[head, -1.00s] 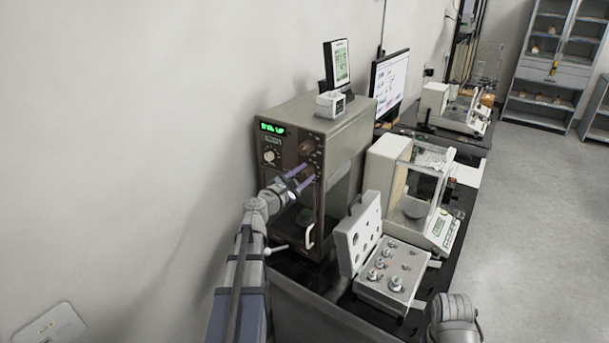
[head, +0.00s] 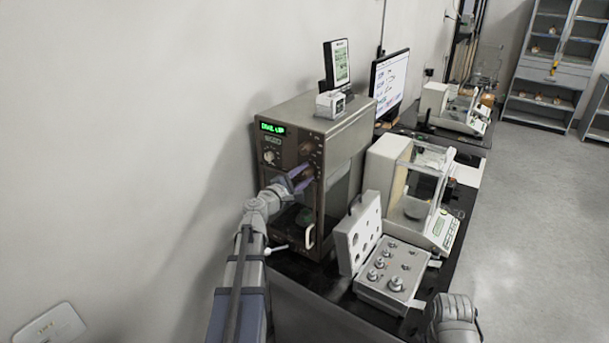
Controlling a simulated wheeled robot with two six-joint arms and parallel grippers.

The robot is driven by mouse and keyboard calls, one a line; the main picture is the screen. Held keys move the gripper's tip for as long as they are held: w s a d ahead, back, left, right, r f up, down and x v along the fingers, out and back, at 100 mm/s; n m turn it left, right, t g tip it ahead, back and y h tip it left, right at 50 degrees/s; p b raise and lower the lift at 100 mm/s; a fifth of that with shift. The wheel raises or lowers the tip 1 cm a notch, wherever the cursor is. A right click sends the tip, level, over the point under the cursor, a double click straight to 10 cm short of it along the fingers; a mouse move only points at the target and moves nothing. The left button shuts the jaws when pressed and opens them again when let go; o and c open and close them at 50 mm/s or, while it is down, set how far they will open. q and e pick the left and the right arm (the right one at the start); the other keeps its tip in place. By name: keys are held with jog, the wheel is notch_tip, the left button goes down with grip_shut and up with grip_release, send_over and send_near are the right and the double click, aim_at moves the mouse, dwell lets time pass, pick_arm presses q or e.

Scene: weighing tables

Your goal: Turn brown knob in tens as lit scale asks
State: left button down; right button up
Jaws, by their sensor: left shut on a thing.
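The lit scale is a brown-fronted cabinet balance (head: 340,150) with a green display (head: 272,128) that seems to read "DIAL UP". A pale round dial (head: 269,156) sits at the left of its front panel, with small markings around the controls. My left gripper (head: 306,172) reaches up to the right part of this panel, shut on the brown knob, which its purple fingers mostly hide. Another brown round part (head: 306,148) shows just above the fingers. My right gripper is not in view; only part of my right arm shows at the bottom right.
An open weight box (head: 390,278) with several metal weights stands right of the balance. A glass-sided white balance (head: 410,190) is behind it. A monitor (head: 390,82) and a small upright display (head: 337,63) stand farther back. The floor at right is clear.

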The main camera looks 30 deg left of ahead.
pick_arm(q)
jog(key=shift+m, duration=0.4)
jog(key=shift+c, duration=2.2)
grip_release()
jog(key=s, duration=0.8)
jog(key=shift+a, duration=0.3)
jog(key=shift+w+f, duration=0.1)
